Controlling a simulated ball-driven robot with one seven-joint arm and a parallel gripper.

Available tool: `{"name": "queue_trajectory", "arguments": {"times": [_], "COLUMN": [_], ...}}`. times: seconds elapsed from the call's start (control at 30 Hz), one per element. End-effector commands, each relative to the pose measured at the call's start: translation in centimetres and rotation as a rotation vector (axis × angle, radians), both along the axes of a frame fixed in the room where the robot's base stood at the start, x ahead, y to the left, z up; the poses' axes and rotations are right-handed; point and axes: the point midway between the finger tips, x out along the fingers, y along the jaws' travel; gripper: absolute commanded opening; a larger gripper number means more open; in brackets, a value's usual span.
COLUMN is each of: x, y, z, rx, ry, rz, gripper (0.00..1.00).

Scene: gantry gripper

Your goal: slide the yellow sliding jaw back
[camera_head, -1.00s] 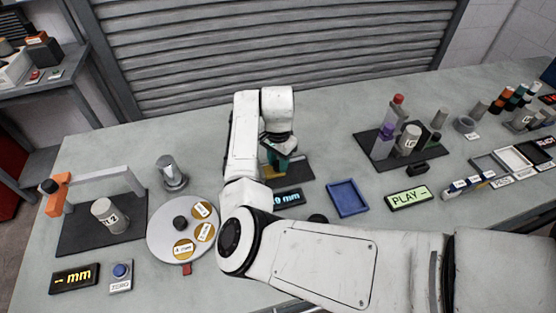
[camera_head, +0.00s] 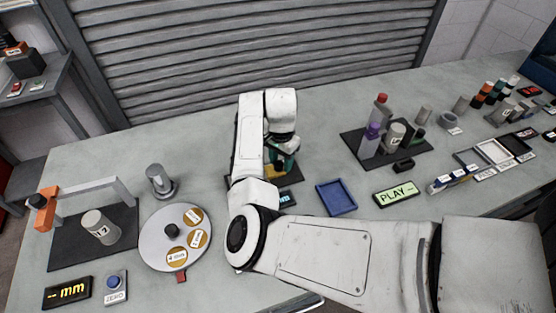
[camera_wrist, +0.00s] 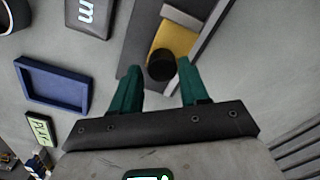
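The yellow sliding jaw (camera_wrist: 178,38) sits on a dark base (camera_wrist: 133,62) in the wrist view, with a round black knob (camera_wrist: 160,64) at its near end. A bit of the yellow jaw also shows in the head view (camera_head: 270,170), largely hidden by my arm. My gripper (camera_wrist: 157,68) has two green fingers, spread apart. The knob lies between the fingertips, with a visible gap on the left; whether the right finger touches it I cannot tell. My gripper also shows in the head view (camera_head: 284,160), low over the fixture.
A blue tray (camera_head: 336,198) and the PLAY display (camera_head: 397,194) lie to the right of my gripper. A turntable (camera_head: 152,240) and a grey arch fixture (camera_head: 95,190) stand to the left. A dark board with upright cylinders (camera_head: 425,157) is farther right.

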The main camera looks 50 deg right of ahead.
Motion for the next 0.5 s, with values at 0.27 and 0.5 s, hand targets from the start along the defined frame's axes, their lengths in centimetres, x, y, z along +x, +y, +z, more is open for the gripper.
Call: {"name": "queue_trajectory", "arguments": {"times": [0.27,0.5], "x": [0.1,0.17], "y": [0.12,0.1], "z": [0.01,0.95], "rx": [0.002,0.002], "ry": [-0.001,-0.003], "rz": [0.002,0.001], "gripper": [0.59,0.59]}}
